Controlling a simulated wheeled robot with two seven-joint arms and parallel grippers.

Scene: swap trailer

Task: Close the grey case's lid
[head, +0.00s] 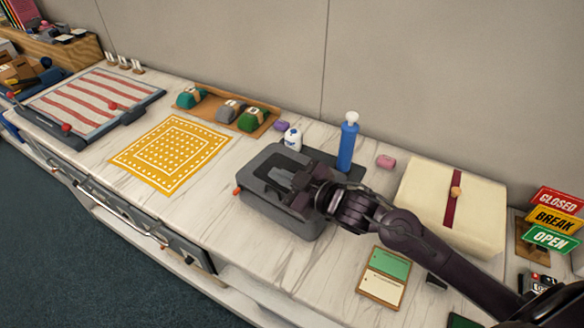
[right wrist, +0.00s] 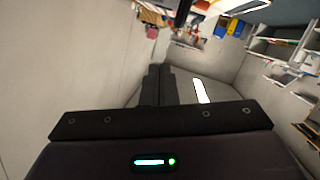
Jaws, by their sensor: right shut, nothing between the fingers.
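The grey case (head: 272,213) lies on the marble counter in the middle of the head view, with a small orange-red piece at its left corner. Its grey top (head: 272,158) looks flat and low over the body, but my gripper covers part of it, so I cannot tell whether the lid is fully shut. My right gripper (head: 298,188) is over the right part of the case top, close to it or touching. In the right wrist view its two dark fingers (right wrist: 158,85) are together with nothing between them. My left gripper is not in view.
A blue pump bottle (head: 348,146) and a white bottle (head: 292,138) stand behind the case. A cream box (head: 425,195) with a maroon ribbon is at right, a green-and-cream card (head: 384,277) in front. A yellow cloth (head: 171,153) lies left, with bare counter between.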

